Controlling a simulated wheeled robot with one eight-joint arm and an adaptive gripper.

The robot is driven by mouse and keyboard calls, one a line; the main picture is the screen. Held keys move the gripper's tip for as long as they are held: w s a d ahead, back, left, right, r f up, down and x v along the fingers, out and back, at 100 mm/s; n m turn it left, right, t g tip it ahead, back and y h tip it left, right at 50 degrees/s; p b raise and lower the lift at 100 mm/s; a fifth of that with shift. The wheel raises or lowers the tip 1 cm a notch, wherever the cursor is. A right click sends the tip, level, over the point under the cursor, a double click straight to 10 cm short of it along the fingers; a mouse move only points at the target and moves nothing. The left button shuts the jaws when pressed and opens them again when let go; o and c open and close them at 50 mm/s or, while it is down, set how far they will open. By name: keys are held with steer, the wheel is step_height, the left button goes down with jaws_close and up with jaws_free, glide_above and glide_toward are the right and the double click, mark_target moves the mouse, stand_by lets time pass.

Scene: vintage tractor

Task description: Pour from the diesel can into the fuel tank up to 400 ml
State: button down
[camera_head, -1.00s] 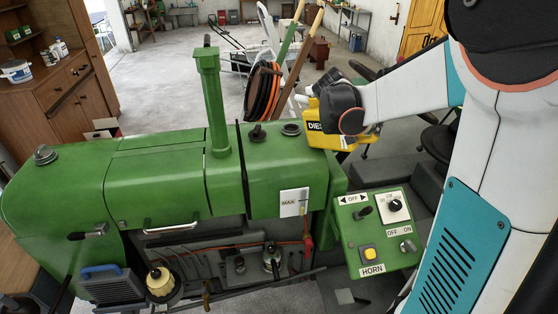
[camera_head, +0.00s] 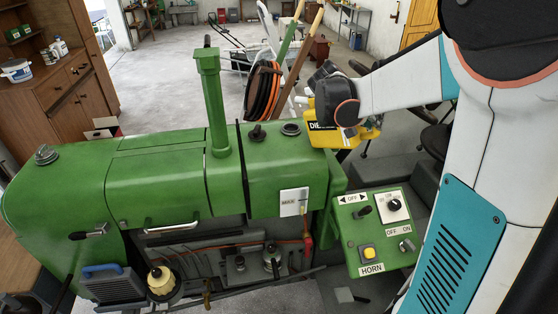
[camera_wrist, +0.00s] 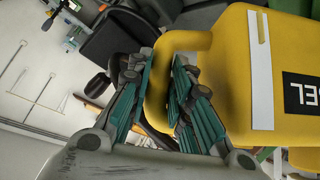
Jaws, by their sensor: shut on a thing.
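The yellow diesel can (camera_head: 322,135) is held up beside the right end of the green tractor hood, partly behind my wrist in the head view. My gripper (camera_wrist: 160,75) is shut on the can's handle (camera_wrist: 192,40) in the wrist view, where the can body (camera_wrist: 232,80) fills the right side. The fuel tank (camera_head: 285,165) is the green right-hand hood section. A dark round filler (camera_head: 290,129) sits on its top, left of the can. A white gauge plate marked MAX (camera_head: 293,202) is on its side; its level is too small to read. No pouring stream shows.
A green exhaust stack (camera_head: 213,105) and a black knob (camera_head: 257,133) rise from the hood. Wooden and green handles and an orange coil (camera_head: 263,92) stand behind. A control panel (camera_head: 380,232) lies at the front right.

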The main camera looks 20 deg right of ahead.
steer(key=shift+w+r+p, duration=0.1)
steer(key=shift+r+p, duration=0.2)
steer(key=shift+r, duration=0.5)
stand_by(1.1)
steer(key=shift+w+a+r+n+g+h, duration=0.2)
steer(key=shift+r+n+g+h, duration=0.1)
steer(key=shift+r, duration=0.3)
steer(key=shift+w+a+r+n+g+h, duration=0.1)
steer(key=shift+w+r+n+g+h, duration=0.15)
steer(key=shift+r, duration=0.3)
stand_by(5.0)
